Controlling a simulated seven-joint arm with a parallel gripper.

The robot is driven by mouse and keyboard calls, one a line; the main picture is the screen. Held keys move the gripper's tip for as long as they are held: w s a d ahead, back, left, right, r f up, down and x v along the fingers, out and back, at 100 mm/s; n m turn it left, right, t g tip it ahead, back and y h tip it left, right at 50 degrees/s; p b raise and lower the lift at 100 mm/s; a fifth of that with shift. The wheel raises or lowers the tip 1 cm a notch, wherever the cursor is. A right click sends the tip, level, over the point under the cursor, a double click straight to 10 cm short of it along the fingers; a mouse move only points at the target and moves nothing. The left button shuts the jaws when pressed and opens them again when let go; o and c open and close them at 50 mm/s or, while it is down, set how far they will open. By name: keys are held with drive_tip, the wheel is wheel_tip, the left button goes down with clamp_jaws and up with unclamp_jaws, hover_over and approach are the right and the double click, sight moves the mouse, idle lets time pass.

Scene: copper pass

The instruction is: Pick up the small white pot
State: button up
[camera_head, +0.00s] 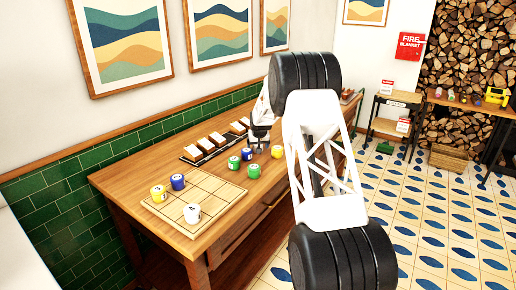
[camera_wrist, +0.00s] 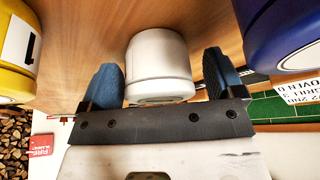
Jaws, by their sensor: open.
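In the wrist view, a plain white pot (camera_wrist: 160,62) stands on the wooden table between the two blue-tipped fingers of my gripper (camera_wrist: 160,75). The fingers are open, one on each side of it, and I see no firm contact. In the head view my gripper (camera_head: 258,142) is low over the table among the coloured pots, and the white pot between its fingers is not clear there. Another white pot (camera_head: 192,213), with a dark mark, stands on the grid board's front corner.
A yellow pot (camera_wrist: 14,50) and a blue pot (camera_wrist: 282,40) flank my gripper closely. Green pots (camera_head: 253,171) (camera_head: 234,163) stand nearby. The grid board (camera_head: 165,205) also holds a yellow pot (camera_head: 158,193) and a blue pot (camera_head: 178,182). A dark rack (camera_head: 216,142) lies by the wall.

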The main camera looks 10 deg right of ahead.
drive_tip(key=shift+c, duration=0.3)
drive_tip(key=c, duration=1)
drive_tip(key=shift+r, duration=0.2)
wheel_tip(320, 180, up, 28)
drive_tip(key=shift+f, duration=0.2)
idle(0.4)
